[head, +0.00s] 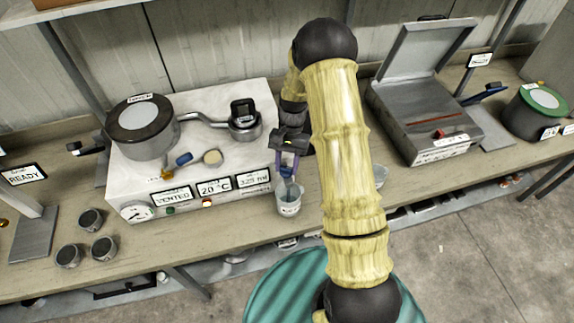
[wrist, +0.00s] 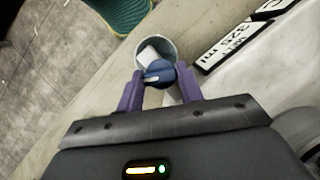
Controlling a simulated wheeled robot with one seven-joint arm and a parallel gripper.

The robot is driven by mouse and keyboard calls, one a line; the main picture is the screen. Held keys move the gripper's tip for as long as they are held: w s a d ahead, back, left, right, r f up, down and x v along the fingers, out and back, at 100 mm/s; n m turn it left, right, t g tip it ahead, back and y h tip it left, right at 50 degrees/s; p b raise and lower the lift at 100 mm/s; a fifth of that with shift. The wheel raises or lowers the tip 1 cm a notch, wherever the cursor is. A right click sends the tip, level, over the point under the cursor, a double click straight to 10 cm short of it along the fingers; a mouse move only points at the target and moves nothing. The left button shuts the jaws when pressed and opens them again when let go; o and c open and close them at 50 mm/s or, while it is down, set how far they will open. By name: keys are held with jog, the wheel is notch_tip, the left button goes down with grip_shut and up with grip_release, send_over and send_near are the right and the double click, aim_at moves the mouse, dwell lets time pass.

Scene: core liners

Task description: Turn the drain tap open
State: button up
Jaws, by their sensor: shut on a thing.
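The drain tap's round blue knob (wrist: 161,75), with a white pointer bar on it, sits between the purple fingers of my gripper (wrist: 160,86) in the wrist view. The fingers are shut on it from both sides. In the head view my gripper (head: 287,168) is at the front right corner of the white machine, above a clear beaker (head: 288,203) on the bench. The beaker's rim (wrist: 172,46) also shows just beyond the knob in the wrist view. The tap body is mostly hidden.
The white machine (head: 240,95) carries a lidded pot (head: 141,122), a blue-handled valve (head: 184,158) and displays reading VENTED and 20 °C. Several small dark cups (head: 91,220) stand at left. An open-lidded grey box (head: 425,120) stands at right.

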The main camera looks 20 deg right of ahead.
jog(key=n+h, duration=0.1)
jog(key=n, duration=0.2)
jog(key=n+h+b, duration=0.1)
jog(key=n, duration=0.2)
jog(key=shift+w+a, duration=0.1)
jog(key=shift+a, duration=0.1)
jog(key=shift+r, duration=0.1)
jog(key=o, duration=1)
jog(key=b+v, duration=0.1)
jog(key=v, duration=0.4)
jog(key=b+v, duration=0.1)
jog(key=v, duration=0.5)
jog(key=b+v, duration=0.2)
jog(key=v, duration=0.4)
jog(key=shift+w+a, duration=0.2)
jog(key=shift+w, duration=0.2)
